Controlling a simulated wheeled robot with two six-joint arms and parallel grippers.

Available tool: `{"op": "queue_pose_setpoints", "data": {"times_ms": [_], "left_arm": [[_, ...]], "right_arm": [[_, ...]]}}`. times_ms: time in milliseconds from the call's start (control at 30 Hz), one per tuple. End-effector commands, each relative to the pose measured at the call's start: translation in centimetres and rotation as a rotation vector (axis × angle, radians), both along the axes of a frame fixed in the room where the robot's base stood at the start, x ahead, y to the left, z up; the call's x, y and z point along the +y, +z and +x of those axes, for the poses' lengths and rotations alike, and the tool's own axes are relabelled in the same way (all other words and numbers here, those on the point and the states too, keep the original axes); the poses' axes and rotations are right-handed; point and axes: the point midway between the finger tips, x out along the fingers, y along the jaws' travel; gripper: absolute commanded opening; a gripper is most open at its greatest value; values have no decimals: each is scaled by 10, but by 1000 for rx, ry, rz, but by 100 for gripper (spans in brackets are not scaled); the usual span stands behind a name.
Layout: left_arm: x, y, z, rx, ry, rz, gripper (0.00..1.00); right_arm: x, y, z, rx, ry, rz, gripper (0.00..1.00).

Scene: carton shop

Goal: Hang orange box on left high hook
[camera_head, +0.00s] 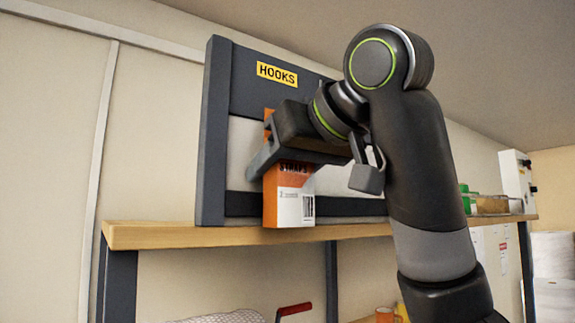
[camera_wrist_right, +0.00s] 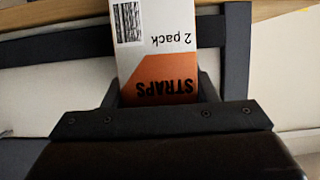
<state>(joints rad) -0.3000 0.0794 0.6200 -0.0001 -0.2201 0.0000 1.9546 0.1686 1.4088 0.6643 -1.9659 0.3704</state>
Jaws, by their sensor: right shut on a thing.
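The orange and white box (camera_head: 289,196), printed STRAPS, is upright in front of the hook board (camera_head: 213,130) with the yellow HOOKS label. My right gripper (camera_head: 275,165) is shut on it from the front, around its middle. In the right wrist view the box (camera_wrist_right: 155,60) appears upside down between the fingers of my right gripper (camera_wrist_right: 158,90), with "2 pack" and a barcode showing. The hooks are hidden behind my gripper and arm. I cannot tell whether the box touches a hook or the board. My left gripper is not in view.
The board stands on a wooden shelf (camera_head: 150,236), whose left end is clear. Green items (camera_head: 466,198) and a tan container (camera_head: 492,204) stand on the shelf to the right. A white wall box (camera_head: 517,180) is beyond them. A red handle (camera_head: 295,309) shows below.

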Motion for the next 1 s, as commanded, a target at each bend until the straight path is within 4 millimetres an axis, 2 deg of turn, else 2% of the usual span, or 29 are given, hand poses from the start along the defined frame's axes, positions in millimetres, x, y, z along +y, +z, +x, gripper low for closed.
{"op": "queue_pose_setpoints", "data": {"times_ms": [200,233,400,1000], "left_arm": [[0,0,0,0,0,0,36],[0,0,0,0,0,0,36],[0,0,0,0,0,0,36],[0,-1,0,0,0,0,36]], "right_arm": [[1,-4,3,12,0,-3,28],[1,-4,3,12,0,-3,55],[2,-4,2,11,3,-3,77],[3,-4,1,11,8,-5,78]]}}
